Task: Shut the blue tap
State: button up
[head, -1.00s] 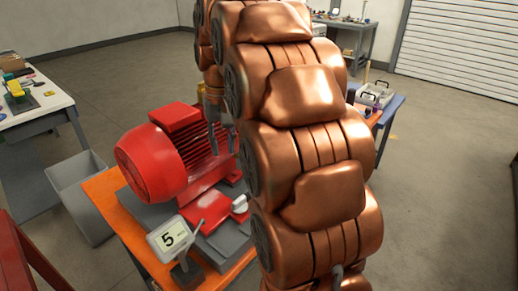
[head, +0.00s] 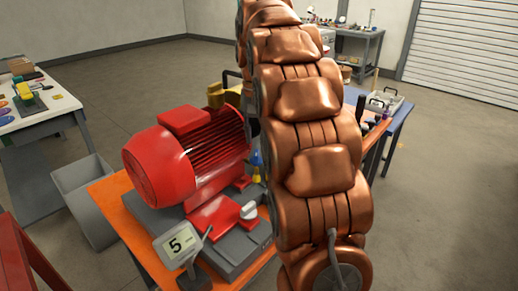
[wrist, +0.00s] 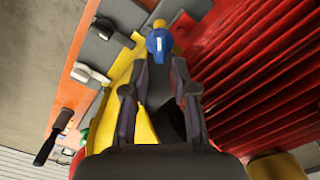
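The blue tap (wrist: 157,42) shows in the wrist view as a small blue handle with a white mark, just beyond and between my fingertips. A small patch of blue (head: 256,158), probably the same tap, shows in the head view between the red motor and my arm. My gripper (wrist: 159,66) is open, its two dark fingers apart, pointing at the tap. I cannot tell whether the fingertips touch it. In the head view my arm hides the gripper.
The finned red motor (head: 160,165) lies close on the right in the wrist view. Open floor lies right of my arm.

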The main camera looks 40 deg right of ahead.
aim_at(256, 152)
jog(key=shift+f+p, duration=0.4)
jog(key=shift+f, duration=2.3)
